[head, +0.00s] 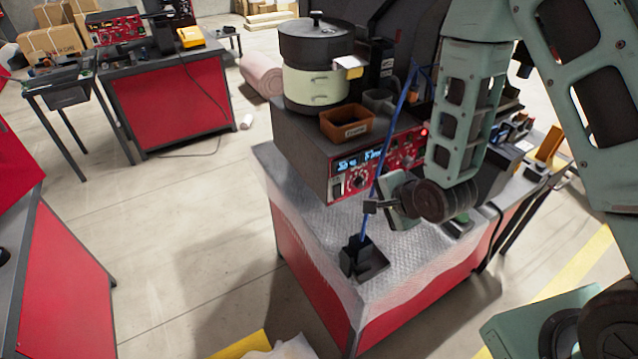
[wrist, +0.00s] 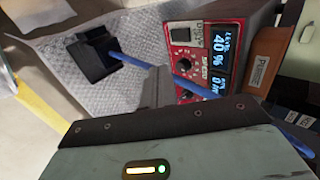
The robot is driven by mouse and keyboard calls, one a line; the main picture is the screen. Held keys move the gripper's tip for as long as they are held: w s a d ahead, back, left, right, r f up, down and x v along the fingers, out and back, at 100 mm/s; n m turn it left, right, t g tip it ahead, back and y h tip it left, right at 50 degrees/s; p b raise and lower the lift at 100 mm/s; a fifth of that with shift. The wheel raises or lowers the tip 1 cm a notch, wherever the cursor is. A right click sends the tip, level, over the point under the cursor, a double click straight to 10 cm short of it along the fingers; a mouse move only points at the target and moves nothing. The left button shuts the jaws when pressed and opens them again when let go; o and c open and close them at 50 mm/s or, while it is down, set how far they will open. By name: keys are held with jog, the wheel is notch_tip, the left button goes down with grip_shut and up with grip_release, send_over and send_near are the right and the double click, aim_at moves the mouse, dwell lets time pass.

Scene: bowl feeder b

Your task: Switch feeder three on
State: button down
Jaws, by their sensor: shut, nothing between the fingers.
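A feeder control box (head: 350,172) with a red front panel, lit blue displays and knobs stands on the metal-topped bench. In the wrist view its panel (wrist: 190,52) shows a display (wrist: 220,42) reading about 40 % and black knobs. A bowl feeder (head: 316,85), dark with a cream band, sits on the box. My gripper (head: 370,207) is shut and empty, in front of the panel and above the bench top. In the wrist view my gripper (wrist: 156,85) points toward the bench and the panel's left side. My arm hides the box's right part. I cannot read a feeder number.
A blue rod or cable (head: 381,150) rises from a black holder (head: 362,258) and passes close by my gripper. An orange bin (head: 346,124) sits on the box. A second red panel (head: 115,27) stands on a far bench. Open floor lies left.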

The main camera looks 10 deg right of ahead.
aim_at(338, 191)
jog(key=shift+s+r, duration=0.1)
jog(key=shift+s, duration=0.05)
dwell(0.3)
jog(key=b+x, duration=0.2)
jog(key=b, duration=0.5)
jog(key=shift+a, duration=0.1)
jog(key=b, duration=0.2)
jog(key=f+b, duration=0.1)
jog(key=b, duration=0.1)
jog(key=shift+w+b, duration=0.25)
jog(key=shift+b, duration=0.15)
jog(key=w+a+f+p, duration=0.3)
jog(key=w+f, duration=0.2)
jog(key=w, duration=0.3)
jog(key=shift+w+f+p, duration=0.2)
jog(key=shift+w+p, duration=0.05)
jog(key=shift+p, duration=0.15)
